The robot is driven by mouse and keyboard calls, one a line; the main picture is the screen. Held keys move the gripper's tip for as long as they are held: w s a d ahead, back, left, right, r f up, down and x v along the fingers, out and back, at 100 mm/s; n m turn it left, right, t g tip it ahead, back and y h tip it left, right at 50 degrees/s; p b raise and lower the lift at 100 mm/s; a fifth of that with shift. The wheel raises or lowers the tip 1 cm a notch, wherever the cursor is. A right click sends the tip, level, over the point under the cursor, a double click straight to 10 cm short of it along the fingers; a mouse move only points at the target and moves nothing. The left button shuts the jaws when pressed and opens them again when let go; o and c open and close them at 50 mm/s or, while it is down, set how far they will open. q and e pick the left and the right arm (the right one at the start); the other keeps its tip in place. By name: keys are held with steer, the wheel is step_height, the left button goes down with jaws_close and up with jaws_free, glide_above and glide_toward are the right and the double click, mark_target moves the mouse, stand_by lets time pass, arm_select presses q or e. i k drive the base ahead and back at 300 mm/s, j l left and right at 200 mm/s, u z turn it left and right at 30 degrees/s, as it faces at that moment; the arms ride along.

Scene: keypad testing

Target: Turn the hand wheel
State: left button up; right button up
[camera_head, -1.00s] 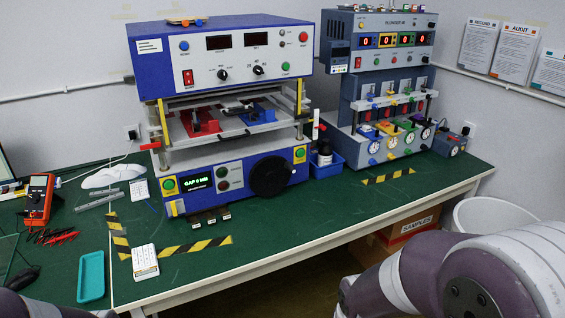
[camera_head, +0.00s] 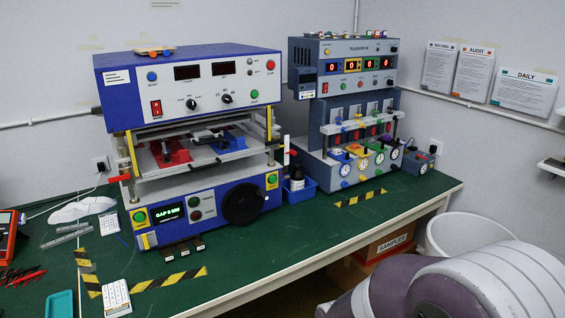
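The hand wheel (camera_head: 243,204) is a round black disc on the lower right front of the blue and white press machine (camera_head: 190,140). A small green display (camera_head: 168,213) to its left reads a gap value in mm. Nothing touches the wheel. Red and blue fixtures sit on the machine's tray above it. My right arm shows as grey and white links at the lower right, away from the wheel. Neither gripper is in view.
A grey plunger tester (camera_head: 345,110) stands right of the press, with a blue bin (camera_head: 299,190) between them. Yellow-black tape (camera_head: 168,279) marks the green bench (camera_head: 260,255). A white keypad (camera_head: 116,298) lies at the front left. A white bin (camera_head: 470,232) stands beyond the bench's right edge.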

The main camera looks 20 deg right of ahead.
mark_target(242, 203)
steer(key=i+l, duration=0.3)
steer(key=i, duration=0.15)
steer(key=i+l, duration=0.25)
steer(key=i, duration=0.15)
steer(key=i+l, duration=0.3)
steer(key=i, duration=0.15)
steer(key=i+l+z, duration=0.1)
steer(key=i+l, duration=0.2)
steer(key=i, duration=0.1)
